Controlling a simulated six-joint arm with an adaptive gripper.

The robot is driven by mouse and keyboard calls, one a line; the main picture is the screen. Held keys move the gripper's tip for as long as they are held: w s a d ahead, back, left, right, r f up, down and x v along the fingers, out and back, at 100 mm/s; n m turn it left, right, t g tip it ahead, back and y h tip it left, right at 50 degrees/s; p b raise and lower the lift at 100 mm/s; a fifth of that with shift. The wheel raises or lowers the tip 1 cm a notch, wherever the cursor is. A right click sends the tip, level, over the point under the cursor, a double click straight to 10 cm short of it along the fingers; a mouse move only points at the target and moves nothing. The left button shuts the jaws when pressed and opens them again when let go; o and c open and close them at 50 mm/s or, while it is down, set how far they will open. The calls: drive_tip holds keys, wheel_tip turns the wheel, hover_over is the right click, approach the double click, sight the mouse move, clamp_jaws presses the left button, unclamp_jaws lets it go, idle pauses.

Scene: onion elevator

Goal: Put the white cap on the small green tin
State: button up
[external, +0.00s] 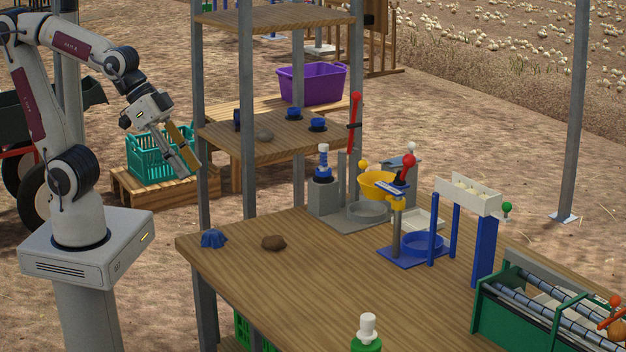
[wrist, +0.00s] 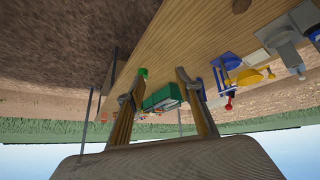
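A green round tin (external: 366,346) stands at the front edge of the table, cut off by the bottom of the external view. A white knobbed piece (external: 367,326), which looks like the white cap, stands on top of it; I cannot tell whether it is seated. In the wrist view a small green round thing (wrist: 143,72) shows near the left finger, possibly the same tin. My gripper (external: 194,170) is raised left of the table, well away from the tin. In the wrist view its fingers (wrist: 157,87) are apart with nothing held between them.
The wooden table (external: 330,290) holds a blue lump (external: 213,239), a brown lump (external: 273,242), a yellow bowl (external: 378,186), a blue stand (external: 421,245) and a green roller machine (external: 510,318). A shelf rack (external: 203,120) stands near my gripper. The table's front middle is clear.

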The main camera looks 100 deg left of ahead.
drive_tip(key=s+a+g+y, duration=0.1)
drive_tip(key=s+a, duration=0.2)
drive_tip(key=s, duration=0.7)
drive_tip(key=shift+s+a+f+g, duration=0.15)
drive_tip(key=shift+a+f+g, duration=0.2)
drive_tip(key=shift+f+g, duration=0.1)
